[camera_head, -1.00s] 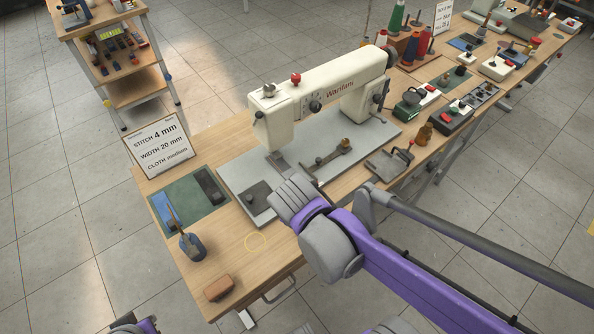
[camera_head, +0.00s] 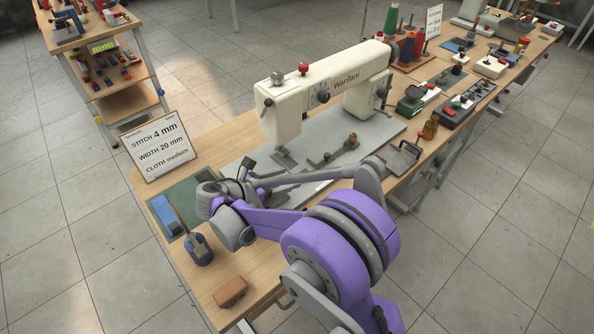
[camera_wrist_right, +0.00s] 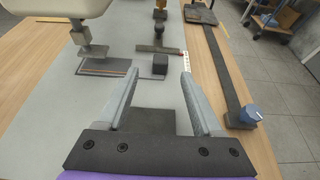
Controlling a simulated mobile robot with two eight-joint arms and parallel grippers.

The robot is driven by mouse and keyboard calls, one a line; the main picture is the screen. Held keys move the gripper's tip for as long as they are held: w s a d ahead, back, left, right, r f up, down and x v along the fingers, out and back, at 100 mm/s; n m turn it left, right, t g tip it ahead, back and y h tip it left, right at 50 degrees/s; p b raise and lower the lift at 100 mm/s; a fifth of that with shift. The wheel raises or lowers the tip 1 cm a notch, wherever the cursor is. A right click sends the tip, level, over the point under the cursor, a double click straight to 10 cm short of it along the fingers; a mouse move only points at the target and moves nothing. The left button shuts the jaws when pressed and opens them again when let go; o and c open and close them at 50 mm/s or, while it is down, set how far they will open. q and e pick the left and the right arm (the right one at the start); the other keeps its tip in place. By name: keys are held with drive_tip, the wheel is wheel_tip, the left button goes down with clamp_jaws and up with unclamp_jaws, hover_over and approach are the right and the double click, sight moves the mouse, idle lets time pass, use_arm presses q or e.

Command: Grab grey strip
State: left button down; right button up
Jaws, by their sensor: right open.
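The dark grey strip beside the blue one is now hidden, or nearly so, behind my right wrist and gripper. My right gripper (camera_wrist_right: 158,75) is open, its two grey fingers apart with nothing held between them. In the wrist view it is over the sewing machine's grey base plate (camera_wrist_right: 115,35), with a dark flat pad (camera_wrist_right: 155,121) below and between the fingers. My left gripper is not in view.
The sewing machine (camera_head: 325,88) stands behind my right arm; its presser foot (camera_wrist_right: 92,50) is left of the fingers. A small dark block (camera_wrist_right: 159,66) sits ahead. A dark blue bottle-like tool (camera_head: 198,250) and brown block (camera_head: 230,292) stand near the front left.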

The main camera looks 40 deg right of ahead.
sight(302, 175)
drive_tip(key=x, duration=0.7)
drive_tip(key=shift+d+f, duration=0.25)
drive_tip(key=shift+d, duration=0.05)
drive_tip(key=shift+s, duration=0.1)
clamp_jaws()
